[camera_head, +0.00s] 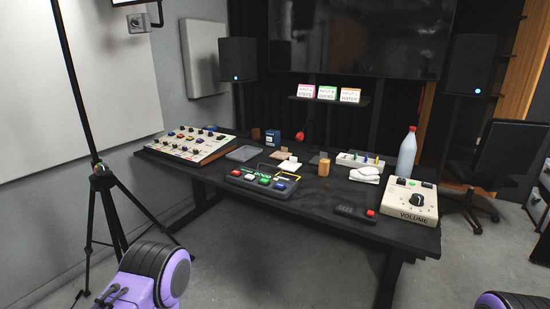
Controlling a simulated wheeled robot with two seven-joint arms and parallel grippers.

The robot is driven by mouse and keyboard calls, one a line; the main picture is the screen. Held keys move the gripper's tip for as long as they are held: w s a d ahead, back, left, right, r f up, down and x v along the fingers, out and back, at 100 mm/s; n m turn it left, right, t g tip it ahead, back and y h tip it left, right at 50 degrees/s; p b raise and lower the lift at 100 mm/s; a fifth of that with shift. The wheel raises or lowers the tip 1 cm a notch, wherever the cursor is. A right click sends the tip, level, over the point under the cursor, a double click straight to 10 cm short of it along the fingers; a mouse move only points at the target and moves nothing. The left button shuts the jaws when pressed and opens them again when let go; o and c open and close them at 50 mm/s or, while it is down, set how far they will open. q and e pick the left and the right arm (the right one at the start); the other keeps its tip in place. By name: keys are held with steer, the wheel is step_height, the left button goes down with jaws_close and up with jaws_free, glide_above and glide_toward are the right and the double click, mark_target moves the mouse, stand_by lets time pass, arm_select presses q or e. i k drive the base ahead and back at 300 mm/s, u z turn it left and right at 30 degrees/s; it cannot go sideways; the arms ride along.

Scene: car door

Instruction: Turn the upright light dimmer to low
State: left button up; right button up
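No part is clearly labelled as a light dimmer. A small pale box with a dark round part (138,22) stands upright near the light stand (103,172) at the upper left; it could be the dimmer, but its setting is too small to read. A cream box marked VOLUME (411,200) with a big black knob lies on the right end of the desk. A purple part of my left arm shows at the lower left and part of my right arm at the lower right corner. Neither gripper's fingers can be made out, and no gripper is seen near these things.
The black desk (312,207) holds a mixing console (190,144), a panel of coloured buttons (262,182), a remote with a red button (356,214) and a clear bottle (407,153). The stand's tripod legs spread left of the desk. Floor in front is clear.

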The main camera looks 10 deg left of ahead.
mark_target(135, 23)
steer(key=u, duration=0.7)
steer(key=i, duration=0.95)
steer(key=u, duration=0.7)
